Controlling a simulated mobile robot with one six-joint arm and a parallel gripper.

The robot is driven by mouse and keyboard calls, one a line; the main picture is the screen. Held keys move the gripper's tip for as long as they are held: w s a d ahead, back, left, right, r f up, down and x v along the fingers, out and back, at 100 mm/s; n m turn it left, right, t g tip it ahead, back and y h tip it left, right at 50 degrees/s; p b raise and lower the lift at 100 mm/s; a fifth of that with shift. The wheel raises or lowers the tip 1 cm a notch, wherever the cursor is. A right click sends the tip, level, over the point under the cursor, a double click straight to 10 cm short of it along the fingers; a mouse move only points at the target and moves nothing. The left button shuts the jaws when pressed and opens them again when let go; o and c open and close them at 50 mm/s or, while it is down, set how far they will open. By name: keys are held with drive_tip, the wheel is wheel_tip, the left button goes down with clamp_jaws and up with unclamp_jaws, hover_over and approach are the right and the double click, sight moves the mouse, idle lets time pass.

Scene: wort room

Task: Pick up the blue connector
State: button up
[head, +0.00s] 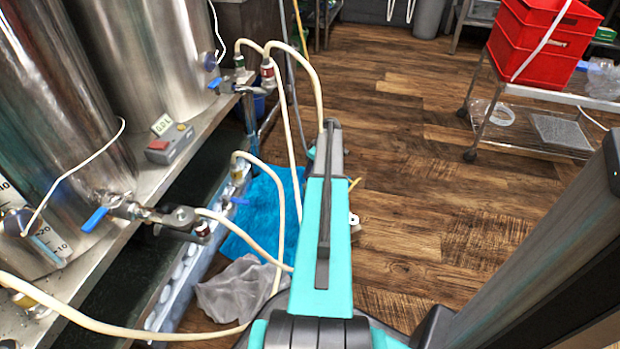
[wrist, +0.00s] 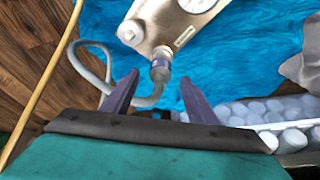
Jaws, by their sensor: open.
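The blue connector (wrist: 160,71) is a short cylinder with a bluish-purple band. It joins the end of a metal fitting with a round dial (wrist: 196,5). In the wrist view it lies between the tips of my gripper (wrist: 159,82), near the middle of the gap. My gripper is open, with dark fingers on either side. I cannot tell how much depth separates them from the connector. I cannot make out the connector in the head view, where my teal arm covers the middle.
A blue sheet (head: 262,208) lies on the wooden floor beside a steel bench with tanks (head: 158,55). Hoses (head: 213,222) loop near my arm. A grey hose (wrist: 88,62) curves beside the fingers. A wheeled rack with red crates (head: 540,40) stands at right; the floor between is clear.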

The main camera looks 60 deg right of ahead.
drive_tip(key=shift+b+x, duration=1.65)
drive_tip(key=shift+x, duration=1)
drive_tip(key=c, duration=1.2)
